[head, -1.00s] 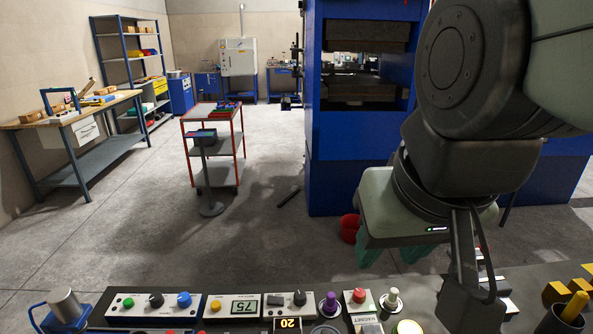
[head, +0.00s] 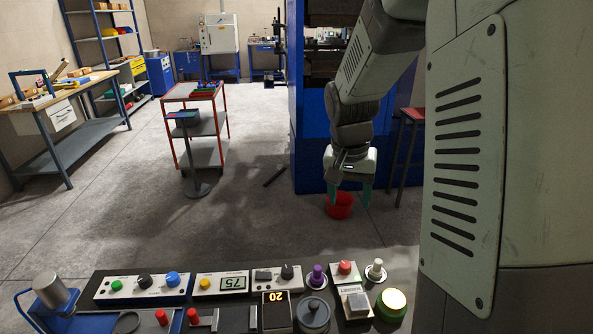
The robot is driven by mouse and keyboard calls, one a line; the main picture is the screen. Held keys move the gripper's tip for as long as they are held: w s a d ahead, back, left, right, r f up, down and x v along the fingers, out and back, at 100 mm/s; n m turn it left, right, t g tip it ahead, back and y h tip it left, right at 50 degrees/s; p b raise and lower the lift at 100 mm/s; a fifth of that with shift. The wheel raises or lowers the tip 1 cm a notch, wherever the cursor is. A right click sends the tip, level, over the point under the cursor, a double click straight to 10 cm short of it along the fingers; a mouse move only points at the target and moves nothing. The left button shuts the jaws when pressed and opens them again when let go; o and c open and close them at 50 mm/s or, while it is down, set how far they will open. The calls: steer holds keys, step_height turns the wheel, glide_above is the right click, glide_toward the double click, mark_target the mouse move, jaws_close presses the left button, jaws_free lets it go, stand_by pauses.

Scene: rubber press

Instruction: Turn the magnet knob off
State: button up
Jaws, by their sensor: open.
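A narrow white panel (head: 347,280) stands on the console in the front right of the head view. Lettering on it looks like "MAGNET". A red round knob (head: 345,267) is at its top end. Its turned position is too small to tell.
A red-framed cart (head: 208,125) stands left. My large arm link covers the right side.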

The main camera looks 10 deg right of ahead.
steer(key=m+g+y, duration=0.1)
steer(key=m+g, duration=0.1)
glide_toward(345, 263)
steer(key=f, duration=0.8)
steer(key=shift+s+d+f, duration=0.15)
steer(key=shift+s+f, duration=0.2)
steer(key=shift+s, duration=0.05)
steer(key=c, duration=1)
steer(key=shift+c, duration=0.2)
